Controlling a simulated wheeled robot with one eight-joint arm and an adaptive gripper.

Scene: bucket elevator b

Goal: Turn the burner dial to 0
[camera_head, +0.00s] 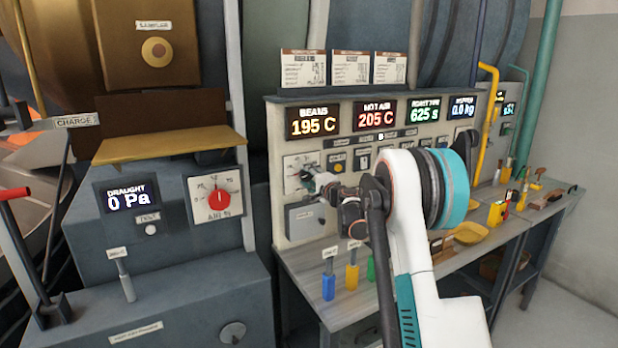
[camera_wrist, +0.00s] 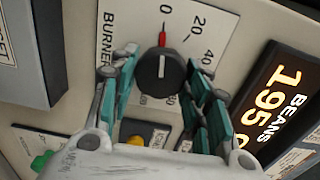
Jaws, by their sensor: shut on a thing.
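The burner dial (camera_wrist: 160,72) is a round black knob with a white line and a red pointer, on a pale plate marked BURNER. In the wrist view, its red pointer points at the 0 mark. My gripper (camera_wrist: 160,88) has its teal-padded fingers on either side of the knob and is shut on it. In the head view, my gripper (camera_head: 318,181) reaches the left end of the control panel and hides most of the dial; part of the burner plate (camera_head: 293,161) shows.
Displays above read beans 195 C (camera_head: 314,122) and hot air 205 C (camera_head: 376,115). A separate air dial (camera_head: 219,199) is at left. Blue (camera_head: 328,286) and yellow (camera_head: 352,277) handles stand on the bench below my arm.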

